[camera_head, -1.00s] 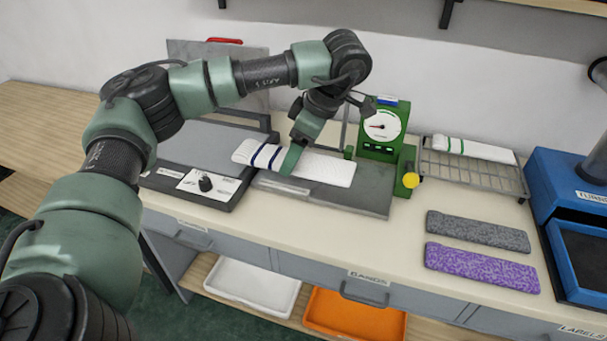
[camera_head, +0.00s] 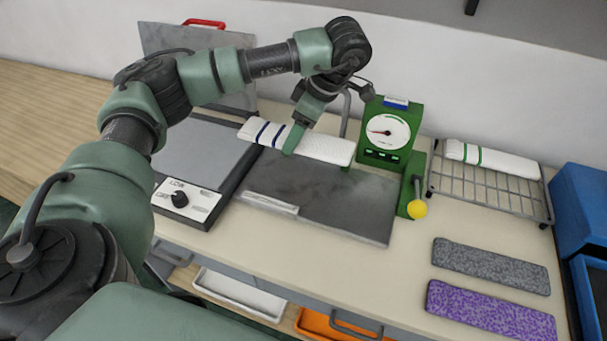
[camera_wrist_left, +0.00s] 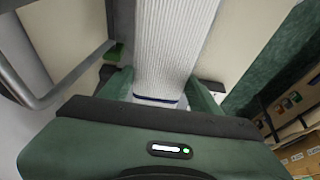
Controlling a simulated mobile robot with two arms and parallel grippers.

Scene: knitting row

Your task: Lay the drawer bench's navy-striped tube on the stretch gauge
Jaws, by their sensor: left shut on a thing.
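The navy-striped tube (camera_head: 328,147) is white, with navy bands near its left end. My left gripper (camera_head: 294,138) is shut on it beside the bands. In the left wrist view the ribbed tube (camera_wrist_left: 172,45) runs away between the fingers, with a navy band close to the palm. The stretch gauge has a grey plate (camera_head: 340,205), a green body with a white dial (camera_head: 387,131) and a yellow-knobbed lever. The tube lies across the plate's back edge in the head view, its right end near the green body; whether it touches the plate I cannot tell. My right gripper is out of view.
A grey press-like device with its lid up (camera_head: 195,150) stands left of the gauge. A wire rack (camera_head: 490,192) at the right holds a green-striped white tube (camera_head: 490,160). Grey (camera_head: 490,266) and purple (camera_head: 490,311) strips lie in front. A blue machine (camera_head: 590,210) stands far right.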

